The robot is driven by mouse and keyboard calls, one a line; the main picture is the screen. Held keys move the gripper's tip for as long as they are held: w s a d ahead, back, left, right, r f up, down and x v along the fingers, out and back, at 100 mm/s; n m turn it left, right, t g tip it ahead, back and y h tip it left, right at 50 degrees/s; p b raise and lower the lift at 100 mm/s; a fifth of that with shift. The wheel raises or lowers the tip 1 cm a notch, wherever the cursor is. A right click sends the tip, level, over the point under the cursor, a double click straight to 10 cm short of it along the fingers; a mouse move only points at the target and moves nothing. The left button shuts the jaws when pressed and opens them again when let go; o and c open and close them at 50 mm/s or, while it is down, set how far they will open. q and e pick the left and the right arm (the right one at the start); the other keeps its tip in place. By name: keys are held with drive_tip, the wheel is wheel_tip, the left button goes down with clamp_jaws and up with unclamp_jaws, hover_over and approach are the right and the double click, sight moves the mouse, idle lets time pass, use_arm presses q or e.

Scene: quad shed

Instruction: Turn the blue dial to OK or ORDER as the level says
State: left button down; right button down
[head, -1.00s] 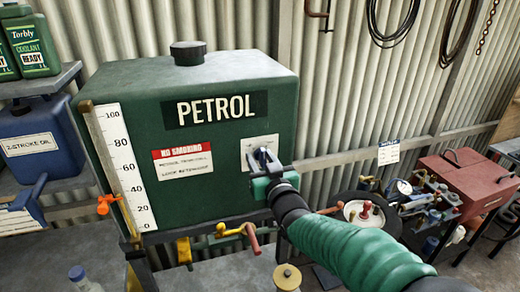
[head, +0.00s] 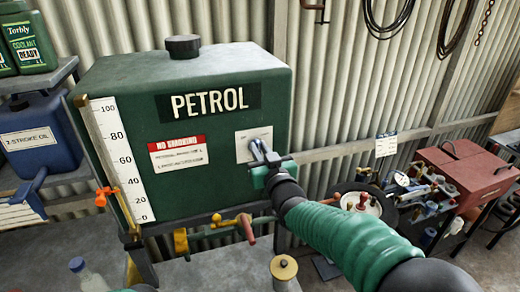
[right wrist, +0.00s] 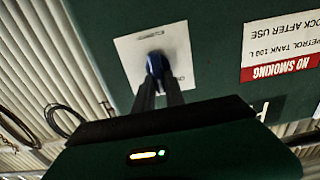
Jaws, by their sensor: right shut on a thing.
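The blue dial (right wrist: 157,65) sits on a pale label plate on the front of the green petrol tank (head: 200,195). In the head view the plate (head: 243,151) shows, but my gripper mostly hides the dial. My right gripper (head: 262,150) is shut on the dial, and in the right wrist view its two dark fingers (right wrist: 158,84) meet at it. The plate's words are too small to read surely. The level gauge (head: 128,165), a white scale marked 0 to 100, stands on the tank's left edge. The level in its tube is unclear. My left gripper is not in view.
An orange tap (head: 105,196) sticks out left of the gauge. A red-handled tap (head: 246,228) hangs below the tank. A blue oil can (head: 42,145) stands at left, and a red toolbox (head: 465,172) at right.

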drive_tip(key=shift+d, duration=0.15)
drive_tip(key=shift+w+d+f+m+b, duration=0.1)
drive_tip(key=shift+d+m+b, duration=0.1)
drive_tip(key=shift+m+b, duration=2)
drive_tip(key=shift+w+d+m+b, duration=0.1)
drive_tip(key=shift+d+m+b, duration=0.1)
drive_tip(key=shift+m+b, duration=2)
drive_tip(key=c, duration=1.4)
unclamp_jaws()
drive_tip(key=shift+w+f, duration=0.1)
